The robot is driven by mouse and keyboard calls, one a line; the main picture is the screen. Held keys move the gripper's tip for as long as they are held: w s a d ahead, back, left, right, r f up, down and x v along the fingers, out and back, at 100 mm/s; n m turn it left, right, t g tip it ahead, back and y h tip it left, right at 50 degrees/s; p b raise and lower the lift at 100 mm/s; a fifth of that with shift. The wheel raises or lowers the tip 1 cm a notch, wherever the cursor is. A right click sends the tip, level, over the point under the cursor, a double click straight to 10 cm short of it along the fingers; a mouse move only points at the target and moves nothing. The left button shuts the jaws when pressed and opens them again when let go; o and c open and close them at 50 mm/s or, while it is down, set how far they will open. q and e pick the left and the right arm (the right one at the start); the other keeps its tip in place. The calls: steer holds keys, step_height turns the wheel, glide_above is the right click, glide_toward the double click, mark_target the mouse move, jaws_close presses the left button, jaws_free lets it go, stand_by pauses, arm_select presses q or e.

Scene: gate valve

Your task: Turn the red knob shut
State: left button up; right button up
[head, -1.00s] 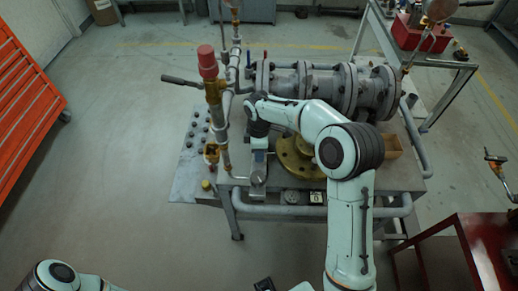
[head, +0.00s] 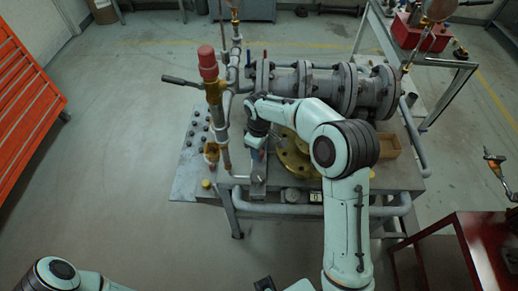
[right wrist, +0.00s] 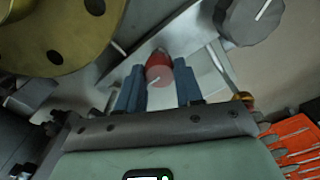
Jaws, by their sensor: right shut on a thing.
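In the head view my right gripper (head: 258,172) is over the left part of the bench, beside the brass flange, and the knob is hidden there. My left gripper is not in view; only part of my left arm shows at the lower left.
A brass flange (right wrist: 60,30) lies close beside the gripper. An upright pipe with a red cap (head: 207,62) and a large flanged grey pipe (head: 325,85) stand on the bench (head: 385,182).

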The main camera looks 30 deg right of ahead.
stand_by(0.3)
steer(key=o, duration=1)
steer(key=shift+o, duration=0.2)
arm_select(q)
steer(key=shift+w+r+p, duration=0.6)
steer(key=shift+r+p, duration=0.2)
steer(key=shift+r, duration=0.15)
arm_select(e)
step_height(320, 180, up, 13)
steer(key=shift+r, duration=0.2)
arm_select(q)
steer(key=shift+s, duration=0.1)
arm_select(e)
steer(key=shift+f, duration=0.1)
